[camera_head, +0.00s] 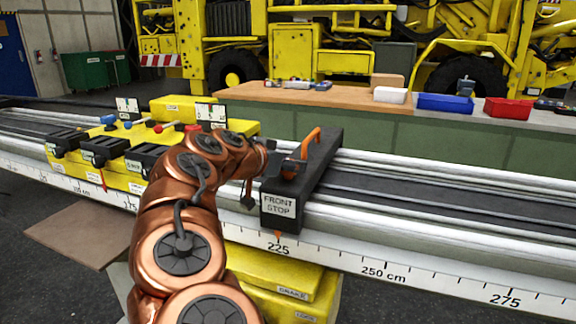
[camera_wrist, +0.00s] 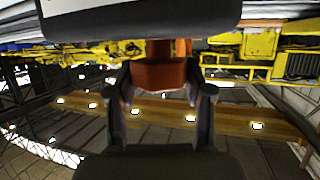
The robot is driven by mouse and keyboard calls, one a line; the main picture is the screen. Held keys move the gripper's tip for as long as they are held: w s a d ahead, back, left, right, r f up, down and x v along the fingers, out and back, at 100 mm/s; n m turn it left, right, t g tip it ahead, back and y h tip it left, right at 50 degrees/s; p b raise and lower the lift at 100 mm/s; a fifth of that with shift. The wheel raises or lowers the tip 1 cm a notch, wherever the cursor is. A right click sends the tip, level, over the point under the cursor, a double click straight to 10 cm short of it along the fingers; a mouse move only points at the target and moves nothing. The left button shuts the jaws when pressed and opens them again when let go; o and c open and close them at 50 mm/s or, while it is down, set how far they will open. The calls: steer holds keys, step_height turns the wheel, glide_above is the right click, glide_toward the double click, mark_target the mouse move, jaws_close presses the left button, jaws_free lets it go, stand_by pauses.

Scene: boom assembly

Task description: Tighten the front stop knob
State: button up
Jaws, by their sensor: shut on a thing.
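The front stop (camera_head: 278,207) is a black block with a white label, sitting across the rail near the 225 mark. An orange handle-like part (camera_head: 311,142) rises from its top. My gripper (camera_head: 285,168) is at the near end of the block's top, coming in from the left. In the wrist view, my gripper (camera_wrist: 160,98) has its two dark fingers on either side of an orange-red knob (camera_wrist: 160,75) and is shut on it. A dark block edge fills the top of that view. How tightly the knob is turned cannot be seen.
A white scale (camera_head: 400,273) runs along the rail's near side. Left on the rail is a yellow carriage (camera_head: 135,165) with black clamps. Behind is a workbench (camera_head: 350,98) with blue (camera_head: 445,103) and red (camera_head: 508,108) bins. The rail right of the stop is clear.

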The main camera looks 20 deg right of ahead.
steer(key=shift+w+m+g+h, duration=0.1)
steer(key=shift+m+g+h, duration=0.2)
steer(key=shift+m+g, duration=0.3)
steer(key=shift+a+m+g+p, duration=0.1)
steer(key=shift+m+g+p, duration=0.2)
steer(key=shift+g+p, duration=0.15)
steer(key=shift+m+g+h+p, duration=0.35)
steer(key=shift+m+h+p, duration=0.05)
steer(key=shift+f+m+g+h+p, duration=0.1)
steer(key=shift+m+g+h+p, duration=0.4)
steer(key=shift+m+g+p, duration=1.7)
steer(key=o, duration=1.2)
steer(key=shift+n+t+p, duration=0.3)
steer(key=shift+n+p, duration=0.15)
steer(key=shift+n, duration=0.05)
steer(key=shift+c, duration=0.2)
steer(key=shift+a, duration=0.1)
